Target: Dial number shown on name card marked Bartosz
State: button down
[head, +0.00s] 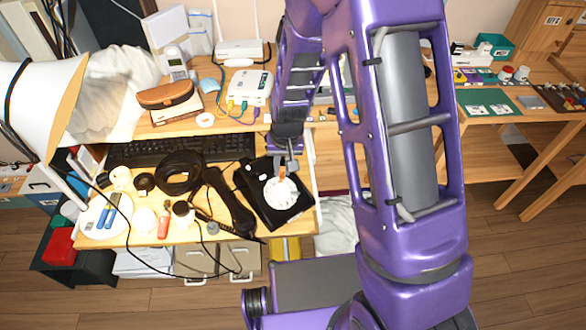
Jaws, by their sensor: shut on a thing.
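A black dial phone (264,208) with a round white dial (281,191) stands at the right end of the cluttered desk. A black handset (229,203) lies to the left of the phone, off its body. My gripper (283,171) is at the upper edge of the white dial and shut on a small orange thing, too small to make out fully. I cannot tell whether the orange thing touches the dial. I cannot make out a name card marked Bartosz.
A black keyboard (180,150), coiled black cable (180,173) and several small items crowd the desk left of the phone. A white router (250,88) and cordless phone (176,64) stand on the shelf behind. A white lamp (40,98) is at far left.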

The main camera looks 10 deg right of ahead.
jog(key=shift+w+a+r, duration=0.25)
jog(key=shift+a+r, duration=0.05)
jog(key=shift+a, duration=0.35)
jog(key=shift+f, duration=0.15)
jog(key=shift+w+a+f+b, duration=0.15)
jog(key=shift+w+f+b, duration=0.05)
jog(key=shift+f+b, duration=0.2)
jog(key=shift+w+a+f+b, duration=0.1)
jog(key=shift+w+f+b, duration=0.05)
jog(key=shift+f+b, duration=0.3)
dwell(0.5)
dwell(0.3)
jog(key=shift+w+d, duration=0.25)
jog(key=shift+d, duration=0.35)
jog(key=shift+d+f, duration=0.1)
jog(key=shift+d, duration=0.05)
